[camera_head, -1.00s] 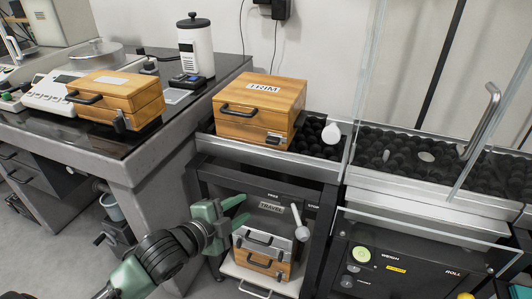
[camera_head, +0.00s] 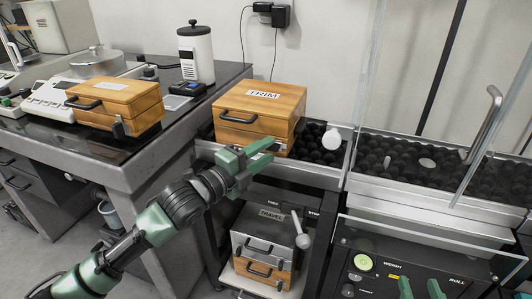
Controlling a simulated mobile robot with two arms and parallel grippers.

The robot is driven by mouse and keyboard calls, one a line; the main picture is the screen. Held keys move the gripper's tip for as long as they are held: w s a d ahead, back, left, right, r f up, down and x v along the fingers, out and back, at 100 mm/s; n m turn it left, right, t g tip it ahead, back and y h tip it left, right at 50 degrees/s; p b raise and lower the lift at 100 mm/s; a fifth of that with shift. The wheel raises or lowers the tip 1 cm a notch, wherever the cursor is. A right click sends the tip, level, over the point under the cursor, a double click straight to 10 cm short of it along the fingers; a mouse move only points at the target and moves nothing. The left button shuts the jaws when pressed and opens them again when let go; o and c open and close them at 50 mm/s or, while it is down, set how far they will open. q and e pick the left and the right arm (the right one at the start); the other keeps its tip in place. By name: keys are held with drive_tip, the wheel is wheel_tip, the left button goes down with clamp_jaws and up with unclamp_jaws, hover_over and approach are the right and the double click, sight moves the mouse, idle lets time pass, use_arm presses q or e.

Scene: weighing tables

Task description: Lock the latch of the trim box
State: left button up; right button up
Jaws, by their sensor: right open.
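The trim box (camera_head: 250,105), a wooden box with a "TRIM" label on its lid, sits at the left end of the black-lined tray, its lid down. A black handle is on its front. Its latch, near the front right corner, is largely hidden behind my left gripper (camera_head: 271,150), so I cannot tell its state. My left gripper is just in front of the box's lower right front; its green fingers look apart with nothing between them. Whether they touch the box is unclear. My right gripper (camera_head: 421,289) shows only its fingertips at the bottom edge, open and empty.
Another wooden box (camera_head: 115,98) stands on the dark bench at left. A white knob (camera_head: 332,138) is right of the trim box. Clear panels (camera_head: 430,70) enclose the right side.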

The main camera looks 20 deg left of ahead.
use_arm(q)
drive_tip(key=shift+w+d, duration=0.15)
drive_tip(key=shift+w, duration=0.15)
clamp_jaws()
